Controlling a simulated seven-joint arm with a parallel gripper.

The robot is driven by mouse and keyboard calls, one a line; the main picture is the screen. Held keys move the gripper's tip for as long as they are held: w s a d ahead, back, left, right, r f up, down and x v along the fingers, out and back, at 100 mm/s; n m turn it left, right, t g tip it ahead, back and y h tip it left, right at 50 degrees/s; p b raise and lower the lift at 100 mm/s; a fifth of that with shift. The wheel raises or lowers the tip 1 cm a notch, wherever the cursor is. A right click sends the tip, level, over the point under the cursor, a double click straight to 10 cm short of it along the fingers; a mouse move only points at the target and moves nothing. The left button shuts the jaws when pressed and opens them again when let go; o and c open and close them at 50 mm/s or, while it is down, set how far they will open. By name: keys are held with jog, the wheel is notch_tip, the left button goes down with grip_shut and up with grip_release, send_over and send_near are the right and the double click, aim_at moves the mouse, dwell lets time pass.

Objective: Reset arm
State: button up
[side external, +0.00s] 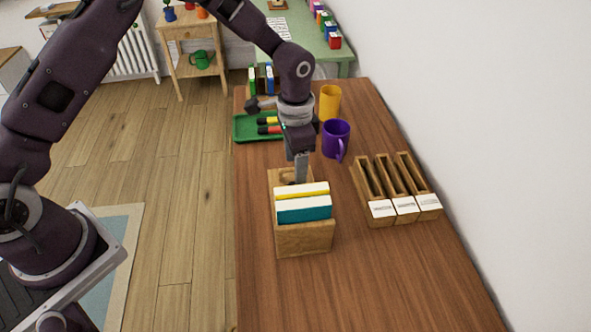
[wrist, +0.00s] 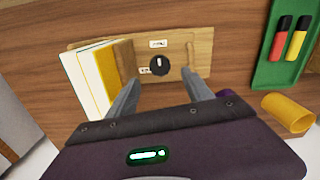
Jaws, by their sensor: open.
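My gripper (side external: 300,168) points down over the back part of a wooden holder (side external: 304,240) on the brown table. In the wrist view my gripper (wrist: 160,92) has its two fingers spread apart with nothing between them. Two book-like blocks, one yellow and white (side external: 302,192) and one teal and white (side external: 304,211), stand in the front of the holder. In the wrist view, a black round knob (wrist: 160,65) and small white labels sit on the holder's wooden panel (wrist: 200,45), beyond the fingers. I cannot tell whether the fingers touch the holder.
A purple mug (side external: 336,138) and a yellow cup (side external: 330,102) stand behind on the right. A wooden rack with three slots (side external: 385,178) is to the right. A green tray (side external: 245,127) with markers lies behind. The table's front (side external: 390,285) is clear.

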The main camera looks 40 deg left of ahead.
jog(key=s+a+r+n+t, duration=0.1)
jog(key=s+a+r, duration=0.1)
jog(key=s+r, duration=0.35)
jog(key=s+a+r+n+t, duration=0.1)
jog(key=s+a+r, duration=0.1)
jog(key=r, duration=0.7)
jog(key=s+a+r+n+t, duration=0.1)
jog(key=s+a+r+n, duration=0.2)
jog(key=r, duration=0.5)
jog(key=s+a+r+n+t, duration=0.1)
jog(key=s, duration=0.8)
jog(key=s+a+r+n+t, duration=0.1)
jog(key=s, duration=0.8)
jog(key=shift+r+t, duration=0.3)
jog(key=shift+r, duration=0.1)
